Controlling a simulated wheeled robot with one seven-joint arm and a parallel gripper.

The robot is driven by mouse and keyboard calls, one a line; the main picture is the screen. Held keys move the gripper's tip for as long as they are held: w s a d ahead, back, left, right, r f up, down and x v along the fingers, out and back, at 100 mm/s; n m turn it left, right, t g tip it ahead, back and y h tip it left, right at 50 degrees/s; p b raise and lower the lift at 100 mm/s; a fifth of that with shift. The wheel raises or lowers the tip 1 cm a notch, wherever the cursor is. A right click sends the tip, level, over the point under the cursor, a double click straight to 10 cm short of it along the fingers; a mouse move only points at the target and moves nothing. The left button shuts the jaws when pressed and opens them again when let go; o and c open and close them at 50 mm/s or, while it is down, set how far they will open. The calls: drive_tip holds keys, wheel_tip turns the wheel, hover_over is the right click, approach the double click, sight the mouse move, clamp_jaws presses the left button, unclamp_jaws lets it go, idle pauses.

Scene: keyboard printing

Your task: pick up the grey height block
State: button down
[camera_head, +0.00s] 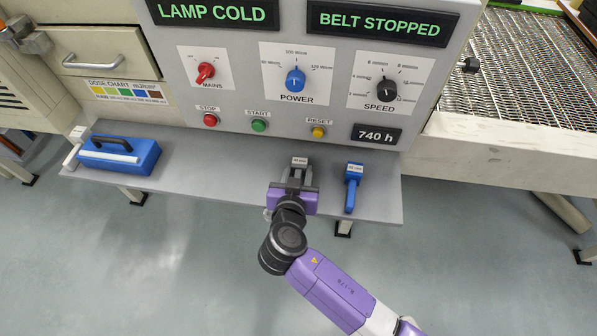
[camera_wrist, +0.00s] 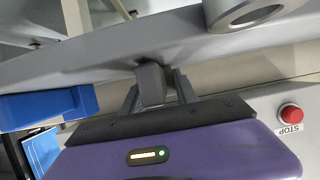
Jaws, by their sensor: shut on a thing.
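The grey height block (camera_head: 300,162) stands at the grey shelf in front of the control panel, with a small white label on its top. My gripper (camera_head: 298,175) reaches it from the front and is shut on it. In the wrist view the grey block (camera_wrist: 151,84) shows between my two dark fingers (camera_wrist: 157,92), one on each side. Its lower part is partly hidden by my gripper. I cannot tell whether it touches the shelf.
A blue case (camera_head: 120,155) sits at the shelf's (camera_head: 225,180) left end. Red stop (camera_head: 210,120), green start (camera_head: 258,125) and yellow reset (camera_head: 318,132) buttons are just behind. A mesh conveyor belt (camera_head: 520,70) is at right.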

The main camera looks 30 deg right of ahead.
sight(298, 173)
drive_tip(key=r, duration=0.7)
drive_tip(key=shift+s+a, duration=0.25)
drive_tip(key=shift+s, duration=0.05)
drive_tip(key=s+a+b, duration=0.1)
drive_tip(key=s+a, duration=1)
drive_tip(key=s, duration=0.4)
drive_tip(key=shift+s+b, duration=0.25)
drive_tip(key=shift+b, duration=0.1)
drive_tip(key=shift+a+f, duration=0.1)
drive_tip(key=c, duration=1.7)
unclamp_jaws()
clamp_jaws()
